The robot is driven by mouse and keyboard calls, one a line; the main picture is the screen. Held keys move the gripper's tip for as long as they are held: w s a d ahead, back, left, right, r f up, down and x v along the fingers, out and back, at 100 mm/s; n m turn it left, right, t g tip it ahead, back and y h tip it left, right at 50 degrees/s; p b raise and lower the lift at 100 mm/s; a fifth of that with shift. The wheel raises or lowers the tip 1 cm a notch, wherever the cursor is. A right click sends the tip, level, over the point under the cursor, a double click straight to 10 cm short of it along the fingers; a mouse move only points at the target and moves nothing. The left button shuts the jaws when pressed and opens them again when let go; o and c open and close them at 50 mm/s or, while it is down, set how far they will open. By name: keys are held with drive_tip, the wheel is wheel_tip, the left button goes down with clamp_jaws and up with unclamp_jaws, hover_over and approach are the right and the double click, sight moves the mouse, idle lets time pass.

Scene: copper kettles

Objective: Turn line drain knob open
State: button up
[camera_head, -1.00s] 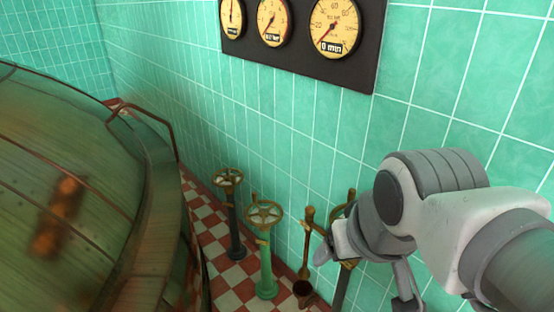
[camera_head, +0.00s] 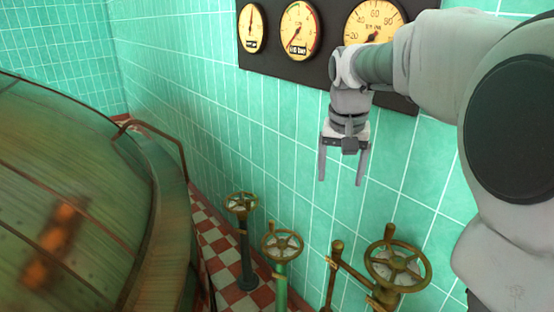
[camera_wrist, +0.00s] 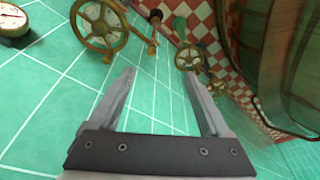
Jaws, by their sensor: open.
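Several valve controls stand along the tiled wall in the head view. They are a large brass handwheel (camera_head: 398,266) at the right, a brass lever (camera_head: 336,248) beside it, a smaller wheel on a green post (camera_head: 282,246) and a wheel on a dark post (camera_head: 241,204). I cannot tell which is the line drain knob. My gripper (camera_head: 341,182) is open and empty, pointing down above the lever, apart from everything. In the wrist view the large wheel (camera_wrist: 101,27) and lever (camera_wrist: 154,25) lie beyond my gripper (camera_wrist: 160,75).
A black gauge panel (camera_head: 318,62) hangs on the wall behind my arm. A large rounded copper vessel (camera_head: 70,200) with a handrail (camera_head: 155,125) fills the left. A narrow red and white checked floor (camera_head: 218,258) runs between vessel and wall.

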drive_tip(key=w+d+f+m+g+b, duration=0.15)
drive_tip(key=w+d+f, duration=0.25)
drive_tip(key=w+f, duration=0.55)
drive_tip(key=m+b, duration=0.2)
drive_tip(key=m, duration=0.1)
hover_over(338, 243)
wheel_tip(338, 243, down, 10)
drive_tip(key=shift+g+y, duration=0.4)
drive_tip(key=shift+g, duration=0.05)
wheel_tip(338, 243, down, 17)
drive_tip(key=shift+s+r+b, duration=0.1)
drive_tip(key=shift+b, duration=1.15)
clamp_jaws()
